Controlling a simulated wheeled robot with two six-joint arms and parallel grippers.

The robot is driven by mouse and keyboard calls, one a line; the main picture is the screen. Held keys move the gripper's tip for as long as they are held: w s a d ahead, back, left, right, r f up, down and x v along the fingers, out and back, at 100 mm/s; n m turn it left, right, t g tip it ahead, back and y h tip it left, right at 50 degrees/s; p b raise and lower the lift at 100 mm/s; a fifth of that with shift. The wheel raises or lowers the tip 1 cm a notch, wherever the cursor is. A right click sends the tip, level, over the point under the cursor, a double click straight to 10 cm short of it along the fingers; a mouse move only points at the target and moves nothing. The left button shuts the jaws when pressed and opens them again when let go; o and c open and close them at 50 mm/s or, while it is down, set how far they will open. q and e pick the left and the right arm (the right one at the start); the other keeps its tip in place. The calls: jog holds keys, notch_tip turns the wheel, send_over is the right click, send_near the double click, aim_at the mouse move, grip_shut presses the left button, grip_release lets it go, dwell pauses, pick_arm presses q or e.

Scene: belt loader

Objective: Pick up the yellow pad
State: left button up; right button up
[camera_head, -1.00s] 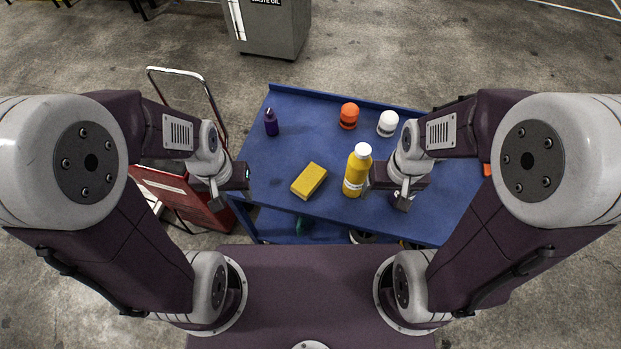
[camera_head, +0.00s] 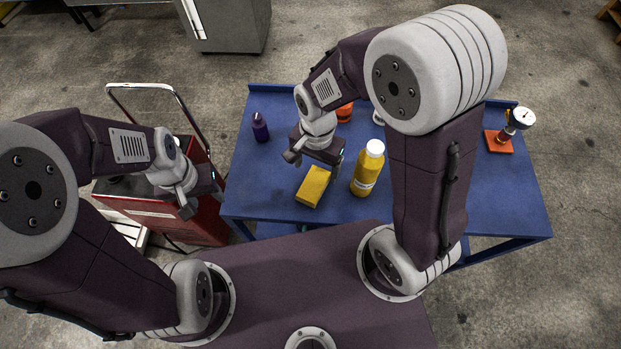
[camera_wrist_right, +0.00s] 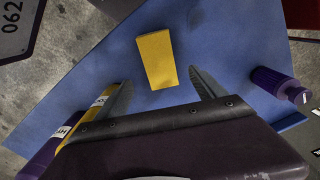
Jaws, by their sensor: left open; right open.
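The yellow pad (camera_head: 313,187) is a rectangular block lying on the blue table, in front of my right gripper (camera_head: 318,165) in the head view. In the right wrist view the pad (camera_wrist_right: 156,60) lies beyond and between the two open fingers of my right gripper (camera_wrist_right: 160,85), which hold nothing. From these views the gap between fingers and pad is hard to judge. My left gripper (camera_head: 206,192) is over the red cart, left of the table, with its fingers hard to make out.
On the blue table (camera_head: 260,190), a yellow bottle (camera_head: 368,170) stands close right of the pad. A purple bottle (camera_head: 260,128) stands at the left, orange (camera_head: 344,112) and white items behind, and a gauge on an orange base (camera_head: 499,141) at the right. A red cart (camera_head: 205,222) stands left.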

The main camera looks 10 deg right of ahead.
aim_at(314, 184)
jog(key=shift+s+a+f, duration=0.1)
jog(key=shift+s+f, duration=0.7)
jog(key=shift+s, duration=0.1)
jog(key=shift+w+a+f, duration=0.5)
jog(key=shift+a+f, duration=0.1)
jog(key=shift+f, duration=0.1)
jog(key=f, duration=0.3)
jog(key=shift+d+f, duration=0.15)
jog(key=shift+d, duration=0.25)
jog(key=shift+d+f+b, duration=0.15)
jog(key=shift+f+b, duration=0.15)
jog(key=shift+f, duration=0.15)
jog(key=shift+a, duration=0.3)
jog(key=shift+c, duration=0.3)
jog(key=shift+d, duration=0.15)
jog(key=c, duration=1.5)
jog(key=shift+r, duration=0.35)
notch_tip(314, 184, up, 9)
jog(key=shift+f+p, duration=0.1)
jog(key=shift+p, duration=0.65)
pick_arm(q)
jog(key=shift+s+a+r, duration=0.35)
jog(key=shift+a, duration=0.1)
pick_arm(e)
jog(key=shift+r, duration=0.3)
